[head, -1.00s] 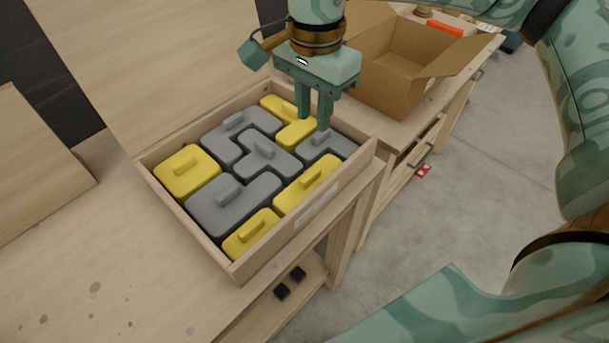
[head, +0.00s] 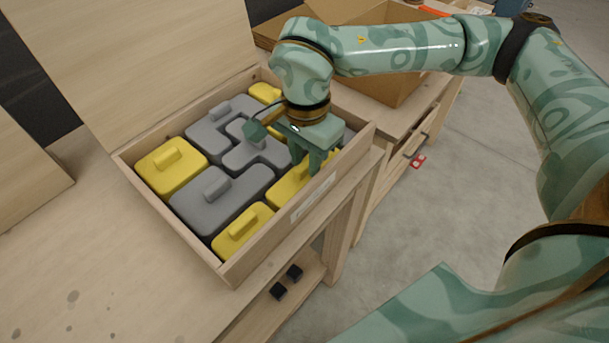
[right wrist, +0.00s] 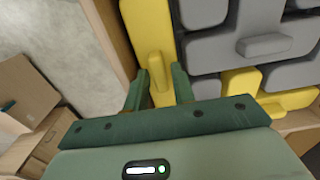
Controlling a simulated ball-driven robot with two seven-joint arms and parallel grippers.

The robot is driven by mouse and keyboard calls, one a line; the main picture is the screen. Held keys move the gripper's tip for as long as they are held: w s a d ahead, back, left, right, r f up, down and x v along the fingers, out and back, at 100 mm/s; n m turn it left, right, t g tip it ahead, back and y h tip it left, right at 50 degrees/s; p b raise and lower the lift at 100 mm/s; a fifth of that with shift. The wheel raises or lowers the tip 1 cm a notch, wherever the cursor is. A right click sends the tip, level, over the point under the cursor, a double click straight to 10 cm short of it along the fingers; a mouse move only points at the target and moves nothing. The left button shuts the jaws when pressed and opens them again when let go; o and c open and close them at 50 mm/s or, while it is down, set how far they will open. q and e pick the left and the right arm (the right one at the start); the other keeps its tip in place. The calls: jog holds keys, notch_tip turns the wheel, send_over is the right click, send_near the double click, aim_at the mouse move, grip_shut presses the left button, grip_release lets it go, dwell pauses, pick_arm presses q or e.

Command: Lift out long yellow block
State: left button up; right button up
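The long yellow block (head: 287,192) lies in the wooden tray (head: 235,268) along its front right wall, with gray blocks beside it. My right gripper (head: 313,169) is over this block, pointing down, and hides part of it. In the right wrist view the block's raised handle (right wrist: 158,72) shows between the two fingers of my right gripper (right wrist: 158,88). The fingers are apart, one on each side of the handle, with gaps visible. Whether the tips reach down to handle height is hard to tell. My left gripper is not in view.
Gray blocks (head: 222,194) and other yellow blocks (head: 170,167) fill the tray closely. An open cardboard box (head: 400,88) stands on the bench behind my right arm.

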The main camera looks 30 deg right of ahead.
aim_at(305, 163)
jog(key=shift+r, duration=0.1)
grip_shut()
jog(key=shift+r, duration=0.1)
notch_tip(305, 163, up, 10)
jog(key=p, duration=0.2)
jog(key=shift+p, duration=0.4)
